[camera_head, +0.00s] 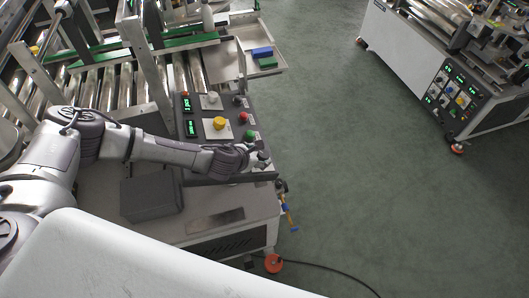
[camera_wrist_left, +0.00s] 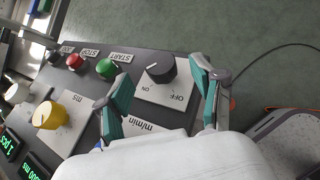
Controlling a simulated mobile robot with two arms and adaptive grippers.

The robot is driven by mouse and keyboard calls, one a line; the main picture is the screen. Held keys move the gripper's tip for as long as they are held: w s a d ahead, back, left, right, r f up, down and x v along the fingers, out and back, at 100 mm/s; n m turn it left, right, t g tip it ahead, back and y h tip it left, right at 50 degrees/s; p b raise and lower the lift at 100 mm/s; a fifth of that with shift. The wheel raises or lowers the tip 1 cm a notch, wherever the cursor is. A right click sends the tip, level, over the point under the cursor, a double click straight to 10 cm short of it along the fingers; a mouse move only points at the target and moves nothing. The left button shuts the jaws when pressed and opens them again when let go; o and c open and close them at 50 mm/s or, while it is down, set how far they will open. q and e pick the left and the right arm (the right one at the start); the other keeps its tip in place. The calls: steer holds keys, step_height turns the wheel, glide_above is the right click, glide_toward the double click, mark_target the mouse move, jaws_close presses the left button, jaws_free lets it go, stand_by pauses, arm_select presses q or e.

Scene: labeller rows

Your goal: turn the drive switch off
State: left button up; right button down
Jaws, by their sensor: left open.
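The drive switch (camera_wrist_left: 161,69) is a black rotary knob on a white plate marked ON and OFF in the left wrist view. A pale mark shows on the knob, but I cannot tell surely which word it points to. My left gripper (camera_wrist_left: 160,72) is open, with one teal finger seen on each side of the knob. I cannot tell whether the fingers touch it. In the head view the left gripper (camera_head: 262,160) is over the near right corner of the control panel (camera_head: 203,128) and hides the knob. My right gripper is not in view.
Green START (camera_wrist_left: 107,68), red STOP (camera_wrist_left: 74,61) and a black button (camera_wrist_left: 53,57) sit in a row beside the switch. A yellow knob (camera_wrist_left: 48,115) and a white knob (camera_wrist_left: 18,92) are farther left. Green floor (camera_head: 370,150) right of the machine is clear.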

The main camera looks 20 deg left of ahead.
mark_target(264, 154)
arm_select(q)
steer(key=x, duration=0.4)
steer(key=shift+w+f, duration=0.35)
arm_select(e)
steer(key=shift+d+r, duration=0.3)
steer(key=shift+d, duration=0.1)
arm_select(q)
steer(key=c, duration=1.2)
steer(key=shift+o, duration=0.2)
